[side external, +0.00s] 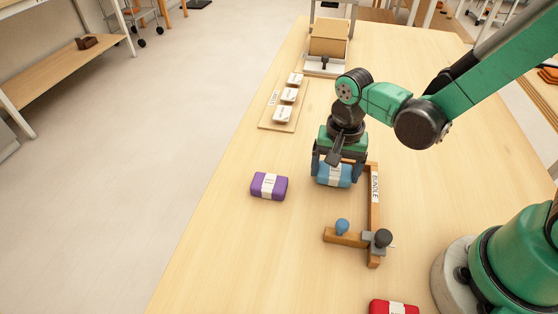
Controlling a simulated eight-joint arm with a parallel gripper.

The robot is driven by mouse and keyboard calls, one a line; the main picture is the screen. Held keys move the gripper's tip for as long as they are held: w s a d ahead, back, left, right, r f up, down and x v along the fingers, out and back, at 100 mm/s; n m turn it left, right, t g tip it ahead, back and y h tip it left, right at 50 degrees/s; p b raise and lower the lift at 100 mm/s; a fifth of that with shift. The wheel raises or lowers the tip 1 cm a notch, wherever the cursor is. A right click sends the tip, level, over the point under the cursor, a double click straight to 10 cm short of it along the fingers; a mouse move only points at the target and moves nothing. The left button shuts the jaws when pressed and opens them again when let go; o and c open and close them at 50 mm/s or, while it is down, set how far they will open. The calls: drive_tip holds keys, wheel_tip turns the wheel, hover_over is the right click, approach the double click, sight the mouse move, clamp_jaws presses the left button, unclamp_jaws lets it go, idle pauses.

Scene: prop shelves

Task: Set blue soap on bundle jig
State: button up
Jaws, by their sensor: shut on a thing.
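The blue soap (334,176) has a white paper band and shows below my gripper (336,170). My gripper points down and is shut on the soap, with a finger on each side of it. The bundle jig (374,215) is a wooden L-shaped frame labelled BUNDLE, with a long right-hand rail and a short front rail. The soap is at the far end of the jig, just left of the long rail. I cannot tell whether the soap touches the table or the rail. My gripper hides part of the soap and the jig's far end.
A purple soap (269,186) lies left of the jig. A red soap (393,307) is cut off at the front edge. A blue knob (342,227) and a dark knob (383,238) stand at the jig's front. A board (268,124) with white-wrapped bars lies farther back, before a cardboard box (330,38).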

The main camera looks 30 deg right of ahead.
sight(335, 170)
drive_tip(key=shift+f, duration=0.45)
idle(0.3)
drive_tip(key=o, duration=1.1)
drive_tip(key=shift+r, duration=0.15)
drive_tip(key=shift+r, duration=2.9)
drive_tip(key=shift+s+d+r+n+t, duration=0.35)
drive_tip(key=shift+d+r+n+t, duration=0.45)
drive_tip(key=shift+r+n+t, duration=0.6)
drive_tip(key=shift+s+d+r+n+t, duration=0.3)
drive_tip(key=shift+d+r+n+t, duration=0.65)
drive_tip(key=shift+n, duration=0.65)
drive_tip(key=shift+s+d+r+n+t, duration=0.35)
drive_tip(key=shift+d+r+n+t, duration=0.3)
drive_tip(key=shift+r+n+t, duration=0.75)
